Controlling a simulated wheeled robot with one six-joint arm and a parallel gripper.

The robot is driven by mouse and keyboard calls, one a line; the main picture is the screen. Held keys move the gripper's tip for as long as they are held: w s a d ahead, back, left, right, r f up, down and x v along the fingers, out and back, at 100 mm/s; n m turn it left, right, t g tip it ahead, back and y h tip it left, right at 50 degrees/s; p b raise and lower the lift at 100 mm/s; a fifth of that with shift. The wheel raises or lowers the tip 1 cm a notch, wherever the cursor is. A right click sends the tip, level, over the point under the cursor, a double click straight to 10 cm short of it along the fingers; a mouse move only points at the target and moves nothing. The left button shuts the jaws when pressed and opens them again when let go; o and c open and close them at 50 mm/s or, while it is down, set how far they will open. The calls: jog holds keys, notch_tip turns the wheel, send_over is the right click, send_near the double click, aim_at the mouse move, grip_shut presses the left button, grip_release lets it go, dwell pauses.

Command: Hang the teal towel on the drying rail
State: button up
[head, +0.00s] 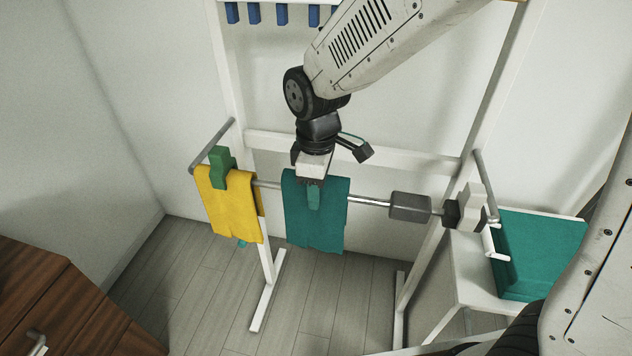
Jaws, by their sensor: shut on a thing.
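The teal towel (330,225) hangs down at the middle of the metal drying rail (368,202), its upper edge at rail height. My gripper (314,190) comes down from above and is shut on the towel near its top middle. A small lighter teal piece shows between the fingertips; I cannot tell whether it is pinched cloth or a separate part. The gripper hides some of the towel's top edge, so how the cloth lies over the rail there is unclear.
A yellow towel (232,213) with a green clip (222,168) hangs left. A grey block (410,207) sits on the rail at right. Blue pegs (283,14) line the white frame above. A teal block-like thing (540,245) rests on a white stand. Wooden drawers (60,305) stand lower left.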

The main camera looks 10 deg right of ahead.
jog(key=shift+f, duration=1.1)
jog(key=o, duration=1.2)
jog(key=shift+c, duration=0.2)
notch_tip(320, 180, up, 15)
jog(key=shift+f, duration=0.1)
